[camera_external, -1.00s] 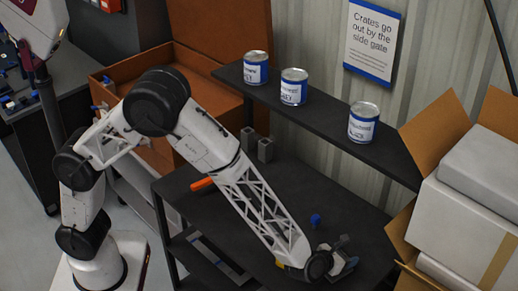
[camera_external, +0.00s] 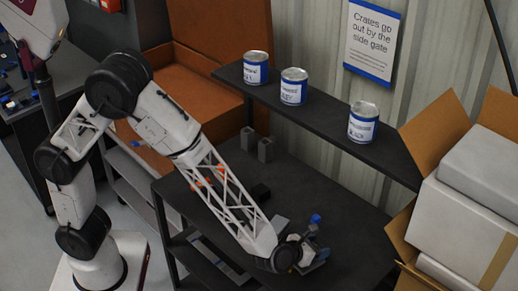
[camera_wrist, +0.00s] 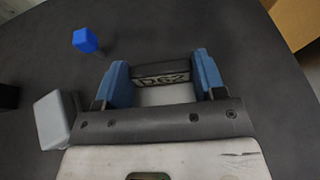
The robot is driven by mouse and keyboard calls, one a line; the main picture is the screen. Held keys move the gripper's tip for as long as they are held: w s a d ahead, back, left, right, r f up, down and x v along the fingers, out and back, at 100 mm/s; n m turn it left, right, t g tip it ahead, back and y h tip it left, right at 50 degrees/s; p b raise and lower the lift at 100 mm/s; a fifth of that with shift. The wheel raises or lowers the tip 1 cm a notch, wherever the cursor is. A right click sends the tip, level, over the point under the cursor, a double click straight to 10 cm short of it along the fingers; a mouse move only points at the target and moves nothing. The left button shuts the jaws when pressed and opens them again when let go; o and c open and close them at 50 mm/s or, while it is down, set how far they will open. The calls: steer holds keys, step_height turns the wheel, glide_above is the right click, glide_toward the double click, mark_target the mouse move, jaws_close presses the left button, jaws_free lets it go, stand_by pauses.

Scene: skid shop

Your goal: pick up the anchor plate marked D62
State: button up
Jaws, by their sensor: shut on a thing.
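The anchor plate marked D62 (camera_wrist: 163,80) shows in the wrist view between the two blue fingers of my gripper (camera_wrist: 162,76). Its dark face carries the light-edged marking "D62", and a paler grey surface shows below it. My gripper is shut on it, one finger against each side. In the external view my gripper (camera_external: 318,254) is low over the right part of the dark table. The plate is mostly hidden there by my wrist, and I cannot tell whether it touches the tabletop.
A blue piece (camera_wrist: 85,40) and a grey block (camera_wrist: 52,118) lie left of my gripper. A shelf (camera_external: 330,127) holds three cans. An open carton (camera_external: 440,130) stands right.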

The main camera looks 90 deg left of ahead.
steer(key=shift+s+a+r, duration=0.1)
steer(key=shift+s+r, duration=0.1)
steer(key=shift+s, duration=1.45)
steer(key=shift+s+a+r, duration=0.1)
steer(key=shift+s+r, duration=0.05)
steer(key=shift+s, duration=1.5)
